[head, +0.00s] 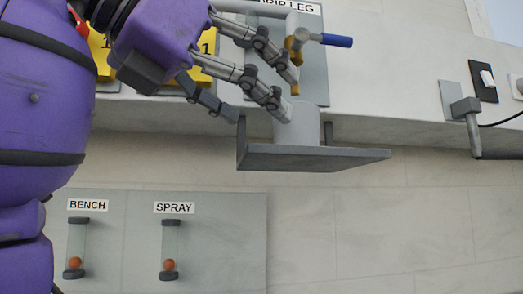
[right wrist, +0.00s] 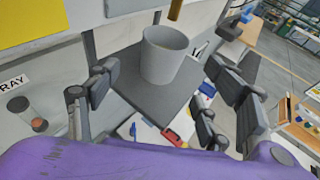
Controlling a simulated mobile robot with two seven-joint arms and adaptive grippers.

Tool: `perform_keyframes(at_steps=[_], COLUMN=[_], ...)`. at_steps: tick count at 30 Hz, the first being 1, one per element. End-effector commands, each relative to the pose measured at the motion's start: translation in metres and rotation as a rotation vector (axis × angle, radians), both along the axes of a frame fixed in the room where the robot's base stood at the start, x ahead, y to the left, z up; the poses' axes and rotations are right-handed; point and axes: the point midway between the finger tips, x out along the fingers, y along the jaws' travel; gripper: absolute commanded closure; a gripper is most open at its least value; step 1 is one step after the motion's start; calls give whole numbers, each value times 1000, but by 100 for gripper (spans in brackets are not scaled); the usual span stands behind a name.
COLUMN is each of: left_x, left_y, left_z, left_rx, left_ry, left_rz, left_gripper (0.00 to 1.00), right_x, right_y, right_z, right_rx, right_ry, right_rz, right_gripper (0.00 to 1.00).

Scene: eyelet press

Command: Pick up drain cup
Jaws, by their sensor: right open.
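The drain cup (head: 300,128), a light grey cup, stands upright on a dark grey shelf (head: 315,159) under a brass drip-leg outlet. It also shows in the right wrist view (right wrist: 164,58), with its open top toward the camera. My right gripper (head: 268,104) comes in from the left, its fingers spread. In the right wrist view my right gripper's fingers (right wrist: 162,76) stand on either side of the cup with clear gaps, not closed on it. In the head view a fingertip overlaps the cup's upper edge. My left gripper is not in view.
A valve with a blue handle (head: 337,40) sits just above the cup. Shelf brackets (head: 328,132) flank it. Yellow panels (head: 98,52) are behind my arm. BENCH and SPRAY sight tubes (head: 168,248) are on the wall below. A switch (head: 486,80) is at right.

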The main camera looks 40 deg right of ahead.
Motion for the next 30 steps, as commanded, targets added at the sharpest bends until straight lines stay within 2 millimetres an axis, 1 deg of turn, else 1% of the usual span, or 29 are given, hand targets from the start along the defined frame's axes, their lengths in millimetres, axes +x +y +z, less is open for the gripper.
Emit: perform_keyframes(at_steps=[2,4,12,15,19,22,28,29,30], left_x=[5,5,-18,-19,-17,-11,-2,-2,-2], left_y=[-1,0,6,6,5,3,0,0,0], left_z=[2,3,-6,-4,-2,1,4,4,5], left_rx=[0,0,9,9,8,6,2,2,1], left_ry=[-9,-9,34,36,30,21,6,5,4], left_rz=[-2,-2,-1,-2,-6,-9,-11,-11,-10], left_gripper=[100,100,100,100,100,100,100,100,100], right_x=[-1,-1,2,5,7,8,8,8,8], right_y=[-1,-7,-38,-54,-69,-74,-75,-75,-75], right_z=[0,-1,-8,-10,-16,-18,-19,-19,-19], right_rx=[4,7,6,6,6,5,4,4,4], right_ry=[-5,-6,-6,-8,-6,-6,-5,-5,-5], right_rz=[5,4,1,0,1,3,5,5,5], right_gripper=[27,27,27,27,27,27,27,28,33])
